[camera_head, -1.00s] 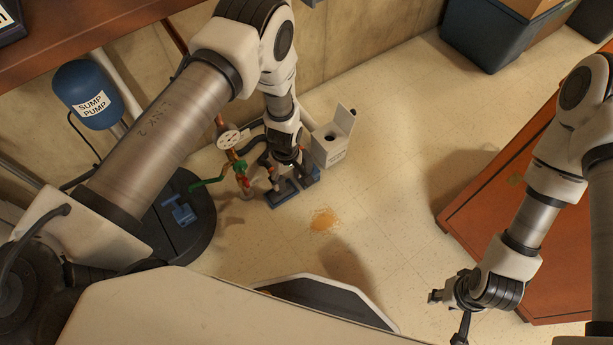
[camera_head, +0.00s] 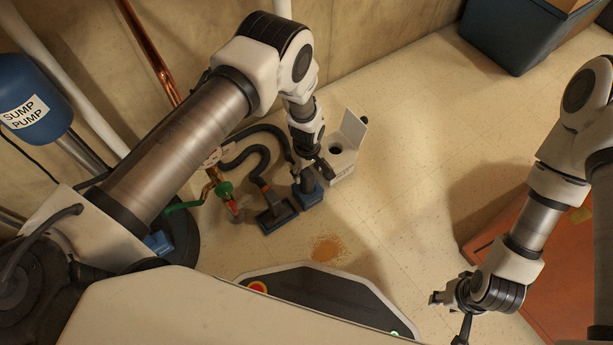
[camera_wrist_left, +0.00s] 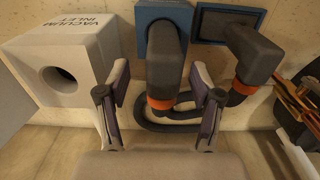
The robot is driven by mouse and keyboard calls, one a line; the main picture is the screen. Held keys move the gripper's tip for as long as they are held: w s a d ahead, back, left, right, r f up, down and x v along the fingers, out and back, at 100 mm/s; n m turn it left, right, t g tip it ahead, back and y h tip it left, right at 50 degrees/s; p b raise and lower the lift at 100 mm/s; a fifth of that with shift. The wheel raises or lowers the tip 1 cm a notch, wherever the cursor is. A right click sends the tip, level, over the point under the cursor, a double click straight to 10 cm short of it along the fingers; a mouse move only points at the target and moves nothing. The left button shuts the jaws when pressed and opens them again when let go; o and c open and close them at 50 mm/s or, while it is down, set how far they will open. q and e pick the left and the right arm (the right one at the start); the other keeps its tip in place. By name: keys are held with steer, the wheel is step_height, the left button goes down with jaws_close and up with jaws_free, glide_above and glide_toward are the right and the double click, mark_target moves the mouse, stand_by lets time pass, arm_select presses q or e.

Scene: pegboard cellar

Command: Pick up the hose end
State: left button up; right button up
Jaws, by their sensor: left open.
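A dark grey hose end with an orange band sits on a blue block (camera_head: 309,194), partly hidden by my left gripper (camera_head: 312,172) in the head view. In the left wrist view this hose end (camera_wrist_left: 166,68) stands between my open left fingers (camera_wrist_left: 160,88), with gaps visible on both sides. A second dark hose end (camera_wrist_left: 258,62) with an orange band is to its right, on a darker blue plate (camera_wrist_left: 208,24). That plate also shows in the head view (camera_head: 277,217). My right gripper (camera_head: 452,298) is far from both; its jaws are unclear.
A white vacuum inlet box (camera_head: 343,156) with a round hole stands close beside my left gripper. Green and red valves (camera_head: 225,190) and a blue sump pump (camera_head: 35,100) are at left. An orange-brown spill (camera_head: 328,248) marks the floor. An orange surface (camera_head: 560,270) is at right.

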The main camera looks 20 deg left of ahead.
arm_select(q)
steer(key=f+b, duration=0.1)
steer(key=f, duration=0.1)
steer(key=f+b, duration=0.1)
steer(key=f, duration=0.1)
steer(key=shift+s+f, duration=0.2)
steer(key=shift+f, duration=0.15)
steer(key=shift+r, duration=0.15)
jaws_close()
step_height(320, 180, up, 4)
steer(key=p, duration=0.3)
steer(key=shift+r, duration=0.25)
steer(key=s+d+p, duration=0.3)
steer(key=s+p, duration=0.5)
steer(key=s, duration=0.7)
steer(key=shift+s+d+r, duration=0.2)
steer(key=shift+s+r, duration=0.05)
steer(key=shift+s, duration=0.05)
